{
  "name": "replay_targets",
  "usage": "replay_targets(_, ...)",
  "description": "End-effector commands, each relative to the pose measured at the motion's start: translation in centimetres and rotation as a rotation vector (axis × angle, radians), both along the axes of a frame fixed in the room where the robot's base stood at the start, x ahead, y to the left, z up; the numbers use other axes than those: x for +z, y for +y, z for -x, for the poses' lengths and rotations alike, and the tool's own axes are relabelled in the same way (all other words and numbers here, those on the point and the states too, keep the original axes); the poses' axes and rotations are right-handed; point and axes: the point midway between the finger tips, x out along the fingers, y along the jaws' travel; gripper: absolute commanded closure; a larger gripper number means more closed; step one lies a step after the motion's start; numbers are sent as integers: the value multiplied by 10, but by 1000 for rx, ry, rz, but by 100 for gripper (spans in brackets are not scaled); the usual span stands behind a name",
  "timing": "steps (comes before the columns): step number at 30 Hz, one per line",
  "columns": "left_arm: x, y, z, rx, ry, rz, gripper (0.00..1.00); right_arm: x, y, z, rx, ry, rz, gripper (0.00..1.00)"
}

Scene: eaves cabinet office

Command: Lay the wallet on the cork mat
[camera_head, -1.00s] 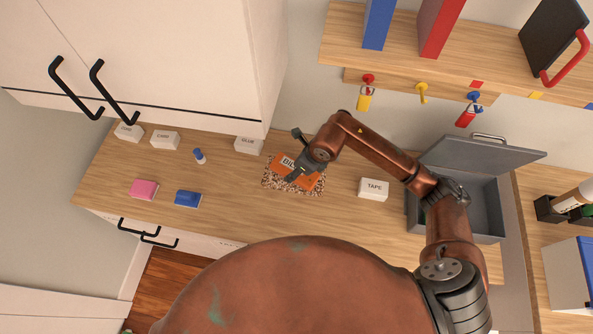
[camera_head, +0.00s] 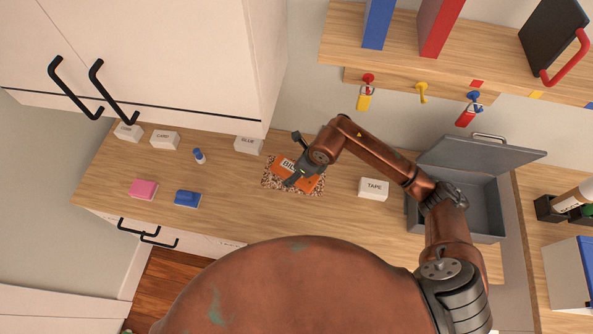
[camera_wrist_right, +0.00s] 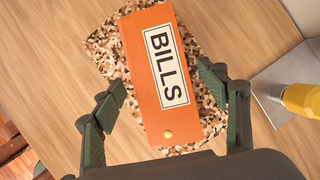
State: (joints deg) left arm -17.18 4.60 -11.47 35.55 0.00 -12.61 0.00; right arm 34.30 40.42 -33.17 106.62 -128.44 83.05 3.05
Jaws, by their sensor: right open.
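The wallet is orange with a BILLS label (camera_head: 311,184) and lies flat over the speckled cork mat (camera_head: 271,181) on the wooden counter. In the right wrist view the wallet (camera_wrist_right: 147,108) crosses the mat (camera_wrist_right: 108,62), and its far end reaches past the mat's edge. My right gripper (camera_head: 293,162) is over the wallet and hides part of it in the head view. In the right wrist view its fingers (camera_wrist_right: 162,82) stand apart, one on each side of the wallet, with gaps visible. My left gripper is not in view.
A white TAPE box (camera_head: 373,188) and an open grey box (camera_head: 474,208) stand to the right. A GLUE box (camera_head: 248,145), blue bottle (camera_head: 199,156), pink block (camera_head: 144,189) and blue block (camera_head: 187,199) are to the left. Counter between them is clear. Shelves with hanging tags are above.

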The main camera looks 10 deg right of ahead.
Motion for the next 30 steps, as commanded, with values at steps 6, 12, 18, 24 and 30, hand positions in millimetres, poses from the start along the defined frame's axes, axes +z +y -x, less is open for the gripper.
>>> replay_targets(6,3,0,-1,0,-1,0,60,27,-8,7,1,-6,1,32)
replay_targets(12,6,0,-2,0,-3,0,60,67,-20,18,0,-5,2,32)
replay_targets(18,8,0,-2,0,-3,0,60,98,-29,28,0,-3,2,32)
replay_targets(24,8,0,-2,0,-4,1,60,111,-32,32,0,-1,0,32)
replay_targets(30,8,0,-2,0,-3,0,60,112,-32,33,0,-1,-1,32)
